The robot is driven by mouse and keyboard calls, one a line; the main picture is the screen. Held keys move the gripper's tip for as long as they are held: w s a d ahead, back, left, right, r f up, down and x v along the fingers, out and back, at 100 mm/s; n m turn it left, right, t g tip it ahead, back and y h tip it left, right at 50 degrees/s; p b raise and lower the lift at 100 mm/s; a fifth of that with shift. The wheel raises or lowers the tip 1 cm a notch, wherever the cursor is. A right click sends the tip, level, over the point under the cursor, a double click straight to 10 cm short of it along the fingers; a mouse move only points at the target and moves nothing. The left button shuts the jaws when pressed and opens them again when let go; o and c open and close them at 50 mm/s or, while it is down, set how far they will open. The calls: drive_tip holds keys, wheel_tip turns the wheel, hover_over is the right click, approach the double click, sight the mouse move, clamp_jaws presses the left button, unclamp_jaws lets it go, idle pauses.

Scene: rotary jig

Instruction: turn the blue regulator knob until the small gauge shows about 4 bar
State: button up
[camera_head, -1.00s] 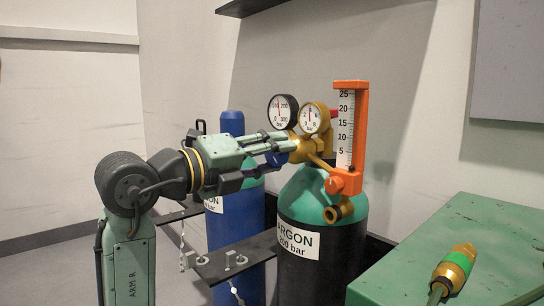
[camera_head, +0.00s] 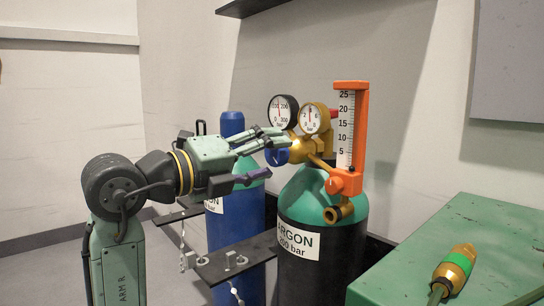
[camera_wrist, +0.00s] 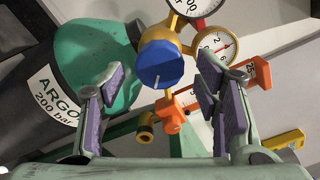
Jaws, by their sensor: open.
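The blue regulator knob (camera_head: 277,157) sits on the brass regulator (camera_head: 296,147), partly hidden behind my gripper in the head view. In the wrist view the whole knob (camera_wrist: 160,64) shows, with a white mark near its lower rim. My gripper (camera_head: 270,154) is open and empty, just to the left of the knob; in the wrist view its purple-padded fingers stand wide apart, with the knob between and beyond them. The small gauge (camera_head: 310,118) has a gold rim; its needle points about straight up, numbers too small to read surely. It also shows in the wrist view (camera_wrist: 216,44).
The black-rimmed gauge (camera_head: 283,112) is beside the small one. An orange flow scale (camera_head: 361,120) stands close on the right. The argon cylinder (camera_head: 300,195) is below, a blue cylinder (camera_head: 233,232) behind my gripper. A green bench (camera_head: 420,265) is at front right.

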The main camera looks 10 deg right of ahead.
drive_tip(key=v, duration=1)
drive_tip(key=shift+s+a, duration=0.15)
drive_tip(key=shift+a, duration=0.05)
